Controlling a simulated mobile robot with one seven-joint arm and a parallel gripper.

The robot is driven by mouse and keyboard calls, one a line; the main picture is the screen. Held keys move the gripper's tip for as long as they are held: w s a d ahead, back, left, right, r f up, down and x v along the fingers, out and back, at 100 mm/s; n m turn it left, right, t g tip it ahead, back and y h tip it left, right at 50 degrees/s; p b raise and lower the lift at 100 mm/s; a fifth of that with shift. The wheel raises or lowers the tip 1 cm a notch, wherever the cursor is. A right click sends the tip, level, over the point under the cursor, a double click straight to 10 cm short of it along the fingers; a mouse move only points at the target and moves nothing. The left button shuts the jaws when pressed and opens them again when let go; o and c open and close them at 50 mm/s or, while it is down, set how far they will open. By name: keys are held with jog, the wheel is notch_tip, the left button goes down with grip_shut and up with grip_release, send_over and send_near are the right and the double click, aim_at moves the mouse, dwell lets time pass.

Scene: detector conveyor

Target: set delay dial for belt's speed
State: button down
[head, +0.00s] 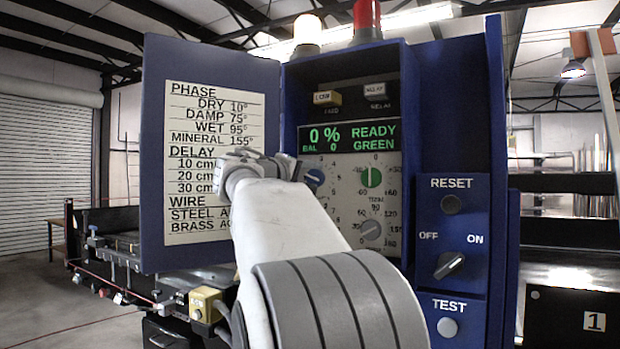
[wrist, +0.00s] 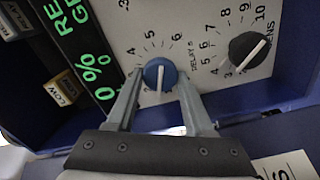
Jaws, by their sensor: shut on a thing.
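The blue delay dial (wrist: 160,74) sits on the pale panel, with the word DELAY beside it in the wrist view. My gripper (wrist: 161,82) is shut on it, one finger on each side. The dial's white pointer line runs down the picture, towards the gripper; the number there is hidden or unclear. In the head view the dial (head: 314,178) shows past my gripper (head: 298,170). The chart (head: 205,120) on the open door lists DELAY rows for 10, 20 and 30 cm; my gripper and arm hide their values.
The display (head: 350,137) reads 0 %, READY, GREEN, BAL 0. A black SENS dial (wrist: 249,52) is beside the delay dial. A green-and-white dial (head: 371,178) and a grey dial (head: 370,230) are to the right. RESET (head: 452,204), an OFF/ON switch (head: 448,265) and TEST (head: 447,327) are farther right.

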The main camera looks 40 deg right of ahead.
jog(key=shift+c, duration=1.6)
grip_release()
jog(key=b+v, duration=0.3)
jog(key=v, duration=1.4)
jog(key=shift+a, duration=0.25)
jog(key=shift+s+f, duration=0.15)
